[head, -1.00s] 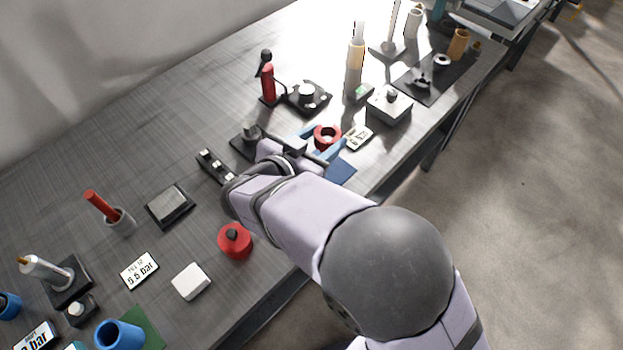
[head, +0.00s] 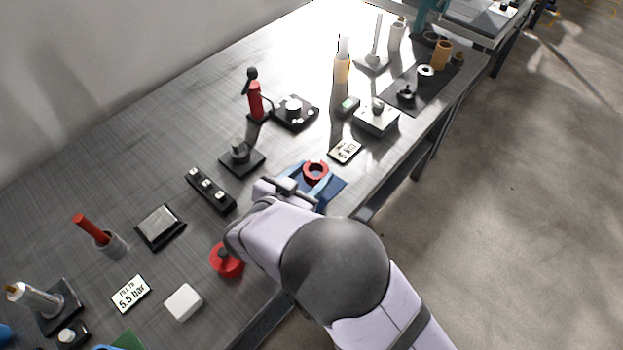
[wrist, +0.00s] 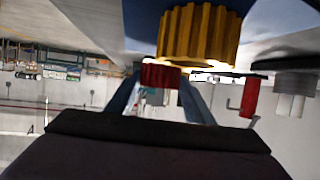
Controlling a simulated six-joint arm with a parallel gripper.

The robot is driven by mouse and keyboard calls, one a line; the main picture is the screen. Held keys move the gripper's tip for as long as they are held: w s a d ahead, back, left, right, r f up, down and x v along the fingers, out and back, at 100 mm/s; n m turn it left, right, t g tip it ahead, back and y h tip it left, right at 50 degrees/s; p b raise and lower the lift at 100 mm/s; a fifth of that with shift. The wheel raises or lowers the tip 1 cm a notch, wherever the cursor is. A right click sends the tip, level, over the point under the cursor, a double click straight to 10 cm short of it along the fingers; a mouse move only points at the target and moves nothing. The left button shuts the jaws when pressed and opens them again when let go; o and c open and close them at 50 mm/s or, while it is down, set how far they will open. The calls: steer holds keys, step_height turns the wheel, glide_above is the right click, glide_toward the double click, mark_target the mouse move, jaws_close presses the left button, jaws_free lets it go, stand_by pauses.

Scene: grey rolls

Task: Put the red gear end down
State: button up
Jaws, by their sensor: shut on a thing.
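My gripper (head: 303,186) has blue fingers shut on a gear piece, whose red end (head: 316,170) faces up as a ring with a hole in the head view. In the wrist view, which appears upside down, the red toothed end (wrist: 160,76) is between the fingers, and a wider yellow gear end (wrist: 198,35) is on the table side of it. The piece is over a blue mat (head: 334,190) near the bench's front edge. I cannot tell whether it touches the mat.
A label plate (head: 345,151) and a grey box (head: 376,118) stand beyond the mat. A dark base with a grey peg (head: 241,156) and a black block (head: 211,190) are to the left. A red round piece (head: 227,262) is close to my arm.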

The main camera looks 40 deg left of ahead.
steer(key=shift+f, duration=1.1)
steer(key=shift+f, duration=0.1)
steer(key=o, duration=1.3)
steer(key=shift+f, duration=0.1)
steer(key=shift+s+r, duration=0.1)
steer(key=shift+r, duration=0.1)
steer(key=v, duration=1.2)
steer(key=shift+b, duration=0.4)
